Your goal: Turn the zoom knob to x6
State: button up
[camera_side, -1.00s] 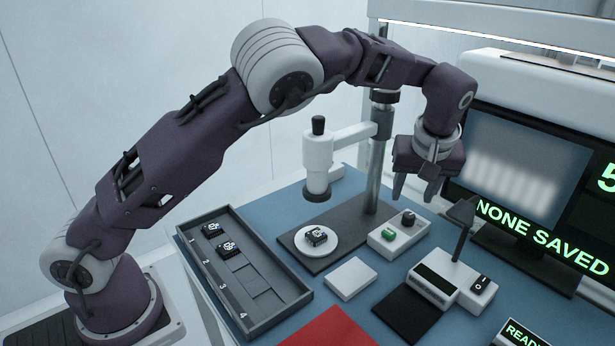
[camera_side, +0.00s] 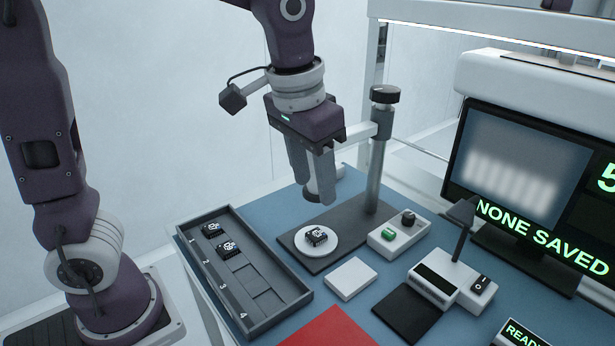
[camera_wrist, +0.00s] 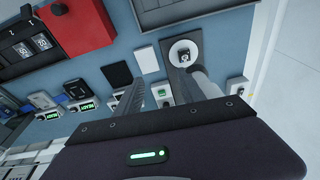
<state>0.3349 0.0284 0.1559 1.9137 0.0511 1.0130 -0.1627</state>
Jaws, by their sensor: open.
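A microscope-like stand has a grey post with a ribbed black knob (camera_side: 385,94) on top. A white control box (camera_side: 392,245) in front of the post carries a dark round knob (camera_side: 408,218) and a green button (camera_side: 388,235). No x6 mark is legible on either knob, so I cannot tell which is the zoom knob. My gripper (camera_side: 312,190) is open, pointing down in front of the stand's viewing head and hiding most of it; only part of its dark lower end shows. The wrist view shows my gripper (camera_wrist: 172,75) with its fingers apart.
A white disc (camera_side: 330,249) bearing a chip lies on the black base plate (camera_side: 362,222). A slotted tray (camera_side: 281,316) with two chips is at left. A red mat (camera_side: 328,328), a white pad (camera_side: 351,278) and a black pad (camera_side: 407,312) lie in front. The monitor (camera_side: 515,150) reads "NONE SAVED".

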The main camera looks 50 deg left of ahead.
jog(key=shift+s+r+m, duration=0.1)
jog(key=shift+s+m, duration=0.2)
jog(key=shift+s, duration=0.25)
jog(key=n+t+y, duration=0.1)
jog(key=n+y, duration=0.1)
jog(key=n, duration=0.5)
send_near(410, 214)
jog(key=s, duration=0.1)
jog(key=shift+t, duration=0.4)
jog(key=x, duration=0.8)
jog(key=shift+w+f, duration=0.2)
jog(key=shift+f, duration=0.15)
grip_shut()
